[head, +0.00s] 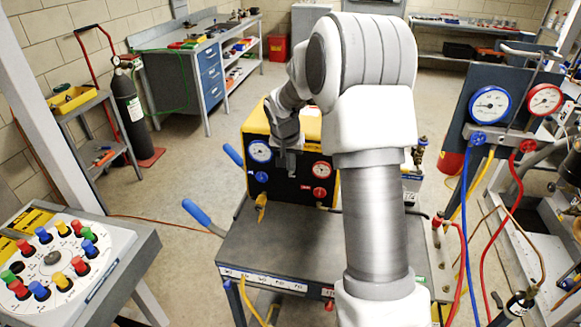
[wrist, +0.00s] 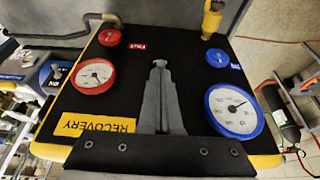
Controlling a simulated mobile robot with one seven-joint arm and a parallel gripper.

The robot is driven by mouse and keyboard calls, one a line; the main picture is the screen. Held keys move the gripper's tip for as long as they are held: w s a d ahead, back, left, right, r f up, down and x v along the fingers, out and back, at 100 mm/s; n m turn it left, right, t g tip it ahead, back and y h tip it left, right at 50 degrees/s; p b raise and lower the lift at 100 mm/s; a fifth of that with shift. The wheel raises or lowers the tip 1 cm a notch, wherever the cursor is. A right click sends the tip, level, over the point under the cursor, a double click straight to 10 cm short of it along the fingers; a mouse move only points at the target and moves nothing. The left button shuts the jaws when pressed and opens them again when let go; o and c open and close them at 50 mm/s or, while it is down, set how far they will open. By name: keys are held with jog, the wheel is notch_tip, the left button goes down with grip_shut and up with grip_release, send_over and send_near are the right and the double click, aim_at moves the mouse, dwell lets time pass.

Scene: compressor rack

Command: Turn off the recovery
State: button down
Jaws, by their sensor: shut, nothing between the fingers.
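The recovery unit is a yellow and black box (head: 300,190) on a grey cart. Its black face carries a blue-rimmed gauge (head: 260,151) with a blue knob (head: 262,177) below it, and a red-rimmed gauge (head: 322,170) with a red knob (head: 320,192) below it. The wrist view shows this face inverted, with a yellow RECOVERY label (wrist: 95,125), the red knob (wrist: 110,38) and the blue knob (wrist: 216,57). My gripper (wrist: 160,64) is shut and empty, in front of the face between the two gauges. Any contact cannot be told. The fingers hide part of the panel.
The cart top (head: 270,245) is mostly bare in front of the unit. A panel of coloured knobs (head: 50,255) stands at the left. A gauge manifold (head: 515,103) with blue and red hoses is at the right.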

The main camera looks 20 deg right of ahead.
jog(key=shift+s+a+f+t+h+b, duration=0.25)
jog(key=shift+f+t+b, duration=0.2)
jog(key=shift+b, duration=1.9)
jog(key=t+h+b, duration=0.1)
jog(key=b, duration=0.6)
jog(key=s+f+t+h+b, duration=0.1)
jog(key=b, duration=0.6)
jog(key=shift+a+f+t+b, duration=0.1)
jog(key=shift+a+t+b, duration=0.15)
jog(key=shift+t+b, duration=0.1)
jog(key=shift+r+p, duration=0.35)
jog(key=shift+p, duration=0.05)
jog(key=shift+w, duration=0.1)
jog(key=shift+w+d+r+p, duration=0.3)
jog(key=shift+w+d+p, duration=0.15)
jog(key=shift+w, duration=0.15)
jog(key=shift+s+a, duration=0.1)
jog(key=shift+s, duration=0.05)
